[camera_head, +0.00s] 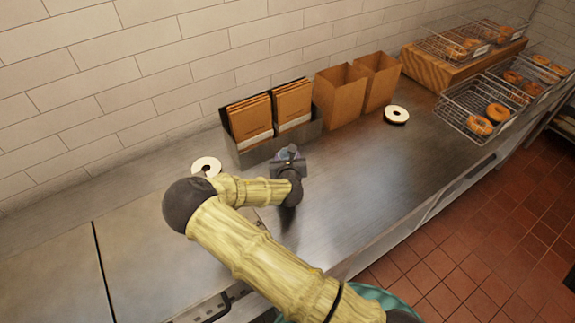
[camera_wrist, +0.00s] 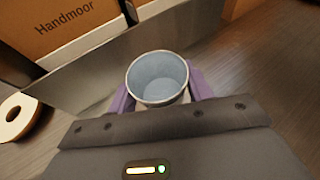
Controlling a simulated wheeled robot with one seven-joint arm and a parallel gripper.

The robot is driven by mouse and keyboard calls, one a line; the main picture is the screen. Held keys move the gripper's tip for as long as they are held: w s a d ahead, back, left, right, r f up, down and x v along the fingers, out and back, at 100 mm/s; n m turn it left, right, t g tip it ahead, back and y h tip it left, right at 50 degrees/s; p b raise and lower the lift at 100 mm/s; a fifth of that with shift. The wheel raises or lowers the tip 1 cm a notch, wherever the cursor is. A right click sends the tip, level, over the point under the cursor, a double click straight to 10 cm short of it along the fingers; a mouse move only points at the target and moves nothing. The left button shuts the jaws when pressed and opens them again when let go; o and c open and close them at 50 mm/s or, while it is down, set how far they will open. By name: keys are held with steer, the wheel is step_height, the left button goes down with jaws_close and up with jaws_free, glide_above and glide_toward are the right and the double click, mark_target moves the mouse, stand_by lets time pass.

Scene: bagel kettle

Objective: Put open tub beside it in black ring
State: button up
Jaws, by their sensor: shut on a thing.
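My gripper (camera_head: 288,157) is over the steel counter, in front of the paper-bag holder. In the wrist view my gripper (camera_wrist: 160,95) has its purple fingers on either side of a round, open-topped tub (camera_wrist: 158,78). The tub is grey-blue inside with a pale rim, looks empty, and is held between the fingers. In the head view the gripper mostly hides it. No plainly black ring shows. A white disc with a dark centre and dark lower edge (camera_head: 396,115) lies right of the paper bags. A similar white disc (camera_head: 206,166) lies left of the holder.
The metal holder (camera_head: 262,150) with brown paper packets stands close behind my gripper. Two open brown bags (camera_head: 340,98) stand right of it. Wire baskets with bagels (camera_head: 470,112) are at the far right. The counter's middle (camera_head: 370,175) is clear.

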steer(key=shift+w+d, duration=0.1)
steer(key=shift+f, duration=0.3)
steer(key=f, duration=0.2)
steer(key=f+p, duration=0.1)
steer(key=shift+w+d, duration=0.15)
steer(key=shift+d, duration=0.1)
steer(key=shift+s+a+f, duration=0.1)
steer(key=shift+s+a, duration=0.1)
steer(key=shift+a, duration=0.25)
steer(key=shift+s+f, duration=0.1)
steer(key=shift+f, duration=0.05)
steer(key=o, duration=1)
steer(key=shift+d, duration=0.15)
steer(key=shift+c, duration=0.2)
steer(key=shift+d, duration=0.1)
